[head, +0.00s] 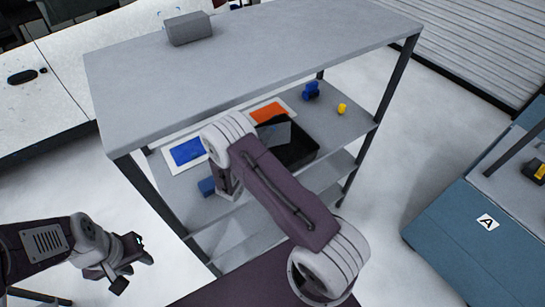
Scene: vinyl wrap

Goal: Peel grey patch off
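A white board lies on the upper shelf of the grey rack, under the tabletop. A blue patch (187,151) shows at its left and an orange patch (268,112) at its right. My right arm crosses in front of the board's middle, and I see no grey patch there for sure. My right arm reaches into the rack; its gripper is hidden behind its own links. My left gripper (128,264) is at the lower left, outside the rack, apart from the board. Its fingers are too small and dark to tell whether they are open.
A black tray (300,153), a small blue object (311,91) and a yellow one (342,109) are on the shelf. A blue block (207,187) is near its front left. The rack's tabletop (260,62) overhangs the shelf and bears a grey box (188,28).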

